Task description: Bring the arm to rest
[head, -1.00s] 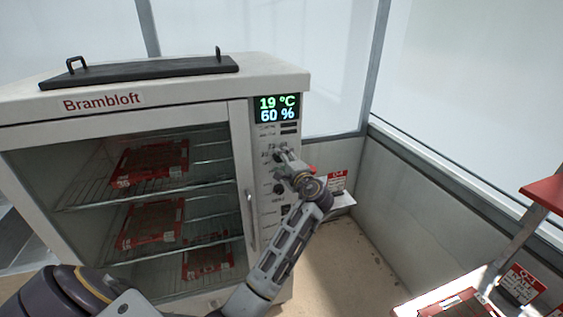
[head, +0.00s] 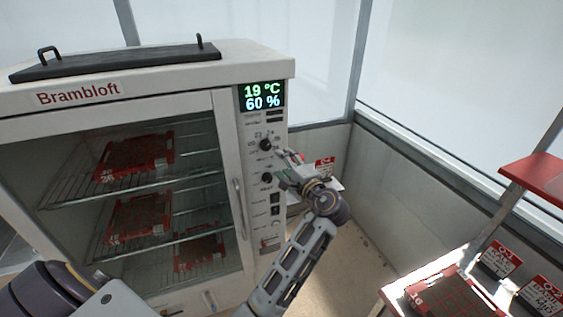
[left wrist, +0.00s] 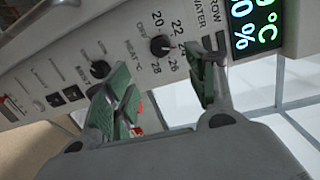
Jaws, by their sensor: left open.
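My left gripper (head: 287,165) is in front of the right side of the cabinet's control panel (head: 262,190), below the display (head: 263,96), which reads 19 °C and 60 %. In the left wrist view its green-padded fingers (left wrist: 165,95) are apart, with nothing held between them. The upper knob (head: 265,145) shows clear of the fingers in the head view; in the left wrist view the knob (left wrist: 160,46) appears beyond and between the fingers. The lower knob (head: 267,178) is just left of the gripper. My right gripper is not in view.
The white Brambloft cabinet (head: 85,117) has a closed glass door with a handle (head: 240,208) and red trays (head: 138,217) on racks inside. At right, a red tray (head: 455,300) sits on a bench beside labels. A red-topped card (head: 325,166) stands behind the gripper.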

